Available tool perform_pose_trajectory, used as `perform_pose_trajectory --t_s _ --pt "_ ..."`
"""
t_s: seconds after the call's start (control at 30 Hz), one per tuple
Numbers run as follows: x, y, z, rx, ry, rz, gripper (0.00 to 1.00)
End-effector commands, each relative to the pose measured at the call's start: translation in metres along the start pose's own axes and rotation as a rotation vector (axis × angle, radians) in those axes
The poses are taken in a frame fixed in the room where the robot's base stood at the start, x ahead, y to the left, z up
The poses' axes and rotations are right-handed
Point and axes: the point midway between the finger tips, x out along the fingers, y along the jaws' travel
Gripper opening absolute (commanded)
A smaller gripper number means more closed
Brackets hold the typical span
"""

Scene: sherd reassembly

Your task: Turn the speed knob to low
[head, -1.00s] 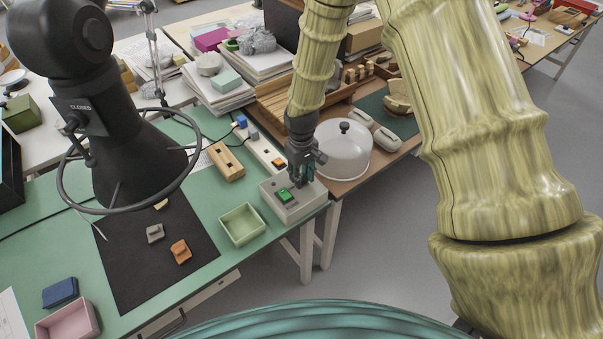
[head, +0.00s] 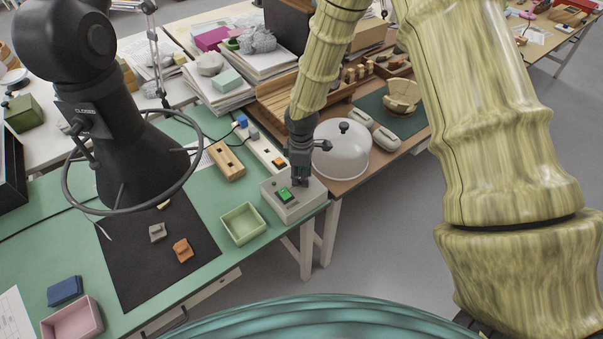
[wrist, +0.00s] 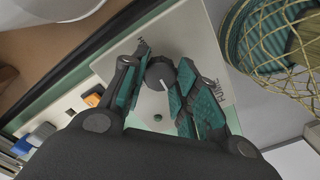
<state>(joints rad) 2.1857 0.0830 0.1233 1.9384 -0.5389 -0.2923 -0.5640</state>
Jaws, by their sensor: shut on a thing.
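The speed knob (wrist: 160,73) is a dark round knob with a pale pointer line, seen in the wrist view on a light control box (head: 297,207). My gripper (wrist: 158,86) has its two teal-padded fingers on either side of the knob and is shut on it. In the head view my gripper (head: 300,180) points down onto the box top and hides the knob. A green switch (head: 285,195) sits on the box in front of my gripper. Lettering beside the knob is partly covered by the fingers, so the setting cannot be read.
A pale green tray (head: 243,223) stands left of the box. A white dome (head: 343,150) stands behind it to the right. A wooden block (head: 227,161) and a power strip (head: 262,148) lie behind. The box is near the green table's right edge.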

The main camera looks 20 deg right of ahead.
Motion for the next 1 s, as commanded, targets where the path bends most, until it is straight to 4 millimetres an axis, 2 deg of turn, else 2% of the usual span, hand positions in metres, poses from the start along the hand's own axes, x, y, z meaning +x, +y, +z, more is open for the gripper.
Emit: perform_pose_trajectory --t_s 0.67,0.7,0.8,1.0 --pt "-0.0005 0.001 0.0 -0.062 0.0 0.002 0.06" --pt "-0.0005 0.001 0.0 -0.062 0.0 0.002 0.35" --pt "-0.0004 0.0008 0.0 -0.062 0.0 0.001 0.53" --pt "-0.0002 0.0004 0.0 -0.061 0.0 0.001 0.53"
